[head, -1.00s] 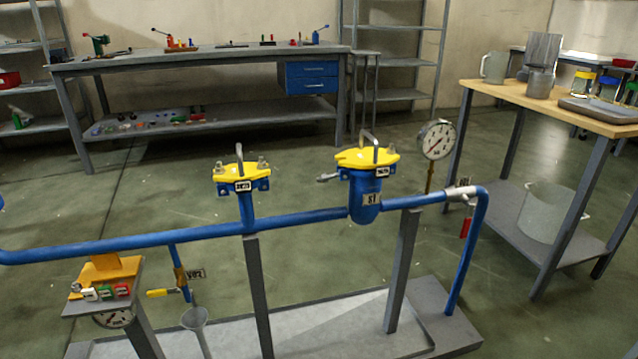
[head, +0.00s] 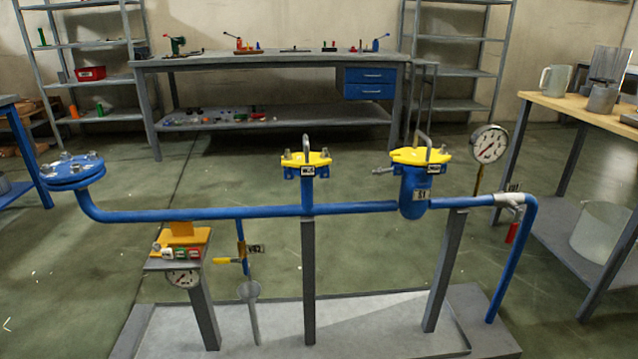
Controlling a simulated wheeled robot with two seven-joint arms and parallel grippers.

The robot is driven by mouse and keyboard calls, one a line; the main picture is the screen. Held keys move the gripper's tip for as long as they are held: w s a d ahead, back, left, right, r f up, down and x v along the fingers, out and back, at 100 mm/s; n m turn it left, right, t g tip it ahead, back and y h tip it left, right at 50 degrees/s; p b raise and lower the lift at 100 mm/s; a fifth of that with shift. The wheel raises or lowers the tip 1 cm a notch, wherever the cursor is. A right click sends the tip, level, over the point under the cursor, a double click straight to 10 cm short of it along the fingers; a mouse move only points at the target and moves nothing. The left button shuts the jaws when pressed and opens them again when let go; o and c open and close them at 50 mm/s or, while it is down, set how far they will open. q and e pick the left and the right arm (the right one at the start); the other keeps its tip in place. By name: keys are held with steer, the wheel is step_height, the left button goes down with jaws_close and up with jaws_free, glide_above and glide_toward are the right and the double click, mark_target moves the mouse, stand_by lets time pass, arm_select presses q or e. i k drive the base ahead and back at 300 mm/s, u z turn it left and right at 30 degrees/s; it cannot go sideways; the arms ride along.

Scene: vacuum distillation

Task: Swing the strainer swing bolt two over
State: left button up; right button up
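The strainer (head: 415,190) is a blue pot in the pipe run, right of centre in the head view, with a tag on its body. Its yellow lid (head: 421,156) has a grey handle on top and is in place on the pot. A grey swing bolt (head: 384,171) sticks out sideways to the left of the lid. Other bolts at the lid are too small to tell apart, and I cannot tell which is number two. Neither of my grippers is in view.
A second yellow-lidded fitting (head: 306,164) stands left of the strainer on the blue pipe (head: 240,212). A pressure gauge (head: 489,143) rises right of the strainer. A blue flange (head: 74,171) ends the pipe at left. A wooden-topped table (head: 577,105) stands at right. Floor behind the pipe is clear.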

mark_target(383, 171)
steer(key=u, duration=0.6)
steer(key=k, duration=0.9)
steer(key=u, duration=0.9)
steer(key=i, duration=1.85)
steer(key=z, duration=1.65)
steer(key=i, duration=0.9)
steer(key=z, duration=0.95)
